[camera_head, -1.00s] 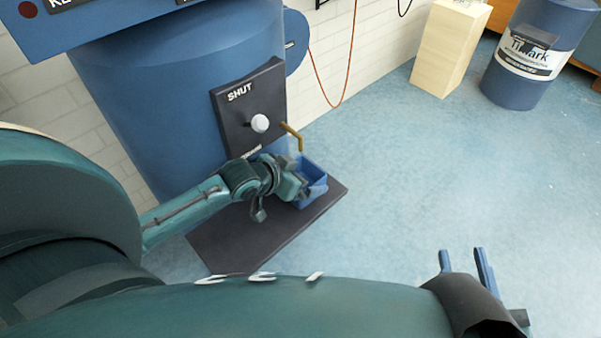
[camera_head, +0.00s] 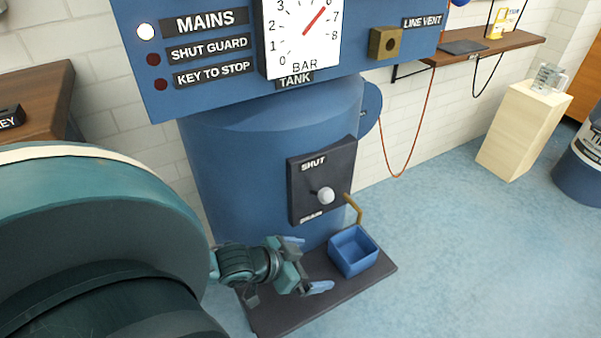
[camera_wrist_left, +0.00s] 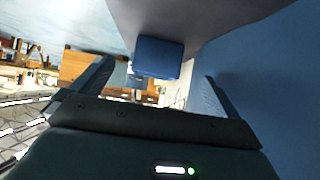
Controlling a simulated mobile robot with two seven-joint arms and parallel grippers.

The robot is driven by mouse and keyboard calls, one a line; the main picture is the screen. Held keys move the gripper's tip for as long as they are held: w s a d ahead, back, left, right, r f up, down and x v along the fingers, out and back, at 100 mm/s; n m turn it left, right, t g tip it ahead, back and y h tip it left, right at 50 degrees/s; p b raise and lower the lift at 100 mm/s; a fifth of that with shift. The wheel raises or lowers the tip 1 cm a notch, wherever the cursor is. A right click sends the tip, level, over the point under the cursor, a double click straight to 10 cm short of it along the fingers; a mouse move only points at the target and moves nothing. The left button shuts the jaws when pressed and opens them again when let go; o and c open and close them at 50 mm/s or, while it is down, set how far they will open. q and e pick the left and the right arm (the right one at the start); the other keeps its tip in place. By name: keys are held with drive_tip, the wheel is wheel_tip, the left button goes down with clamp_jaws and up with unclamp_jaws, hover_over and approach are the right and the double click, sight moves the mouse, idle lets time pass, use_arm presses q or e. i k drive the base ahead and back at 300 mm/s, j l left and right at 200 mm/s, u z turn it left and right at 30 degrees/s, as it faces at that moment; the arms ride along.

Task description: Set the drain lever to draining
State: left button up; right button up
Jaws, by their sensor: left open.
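The drain lever shows as a white round knob (camera_head: 326,195) on a dark plate (camera_head: 308,170) fixed to the blue tank. The plate reads SHUT at its top and what looks like DRAIN at its bottom. The knob sits about midway between the words; the lever's arm is hard to make out. My left gripper (camera_head: 306,265) is open and empty, below and left of the plate, apart from the knob. In the left wrist view its two fingers (camera_wrist_left: 158,72) stand wide apart, with a blue box (camera_wrist_left: 160,56) beyond them. The knob is not seen there.
A brass spout (camera_head: 355,207) sticks out beside the plate above the open blue box (camera_head: 353,250), which stands on a dark base (camera_head: 300,318). A gauge panel (camera_head: 200,75) hangs above the tank.

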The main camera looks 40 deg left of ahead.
sight(326, 195)
drive_tip(key=k+l, duration=0.75)
drive_tip(key=l, duration=0.2)
